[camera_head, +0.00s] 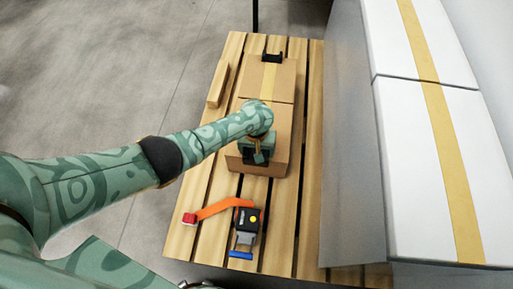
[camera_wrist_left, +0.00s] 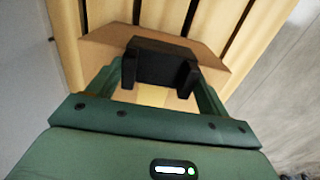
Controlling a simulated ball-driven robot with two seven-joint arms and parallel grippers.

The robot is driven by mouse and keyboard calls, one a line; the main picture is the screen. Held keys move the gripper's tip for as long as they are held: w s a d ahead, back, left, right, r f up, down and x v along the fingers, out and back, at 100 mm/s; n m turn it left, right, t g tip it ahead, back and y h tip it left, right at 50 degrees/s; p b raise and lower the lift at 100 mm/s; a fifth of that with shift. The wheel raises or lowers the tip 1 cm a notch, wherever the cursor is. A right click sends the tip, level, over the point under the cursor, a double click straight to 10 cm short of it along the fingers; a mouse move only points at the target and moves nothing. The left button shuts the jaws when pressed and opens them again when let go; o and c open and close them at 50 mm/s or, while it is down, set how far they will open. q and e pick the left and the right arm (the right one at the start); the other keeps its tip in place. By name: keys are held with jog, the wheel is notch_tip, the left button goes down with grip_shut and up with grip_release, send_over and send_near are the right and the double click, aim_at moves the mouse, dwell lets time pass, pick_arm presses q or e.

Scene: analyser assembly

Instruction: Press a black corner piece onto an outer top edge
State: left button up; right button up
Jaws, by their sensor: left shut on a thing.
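Two brown cardboard boxes stand end to end on a slatted wooden pallet (camera_head: 312,130), the far box (camera_head: 281,84) and the near box (camera_head: 280,142), with tan tape along their tops. One black corner piece (camera_head: 272,58) sits on the far box's outer top edge. My left gripper (camera_head: 258,154) is at the near box's outer top edge. In the left wrist view, its fingers (camera_wrist_left: 158,88) are shut on a second black corner piece (camera_wrist_left: 163,62) lying against the cardboard. Whether this piece is fully seated I cannot tell. My right gripper is not in view.
A black strap tool (camera_head: 247,220) with an orange strap (camera_head: 215,208), red end (camera_head: 189,218) and blue handle (camera_head: 240,255) lies on the near slats. A wooden block (camera_head: 217,85) lies left of the boxes. Tall white boxes (camera_head: 425,130) stand at the right.

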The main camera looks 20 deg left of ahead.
pick_arm(q)
jog(key=shift+f, duration=0.4)
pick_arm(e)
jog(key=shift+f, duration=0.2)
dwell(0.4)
pick_arm(q)
jog(key=o, duration=0.9)
jog(key=shift+o, duration=0.2)
jog(key=shift+r, duration=0.15)
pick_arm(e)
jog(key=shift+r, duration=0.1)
pick_arm(q)
jog(key=shift+r+p, duration=2.5)
jog(key=shift+r, duration=0.95)
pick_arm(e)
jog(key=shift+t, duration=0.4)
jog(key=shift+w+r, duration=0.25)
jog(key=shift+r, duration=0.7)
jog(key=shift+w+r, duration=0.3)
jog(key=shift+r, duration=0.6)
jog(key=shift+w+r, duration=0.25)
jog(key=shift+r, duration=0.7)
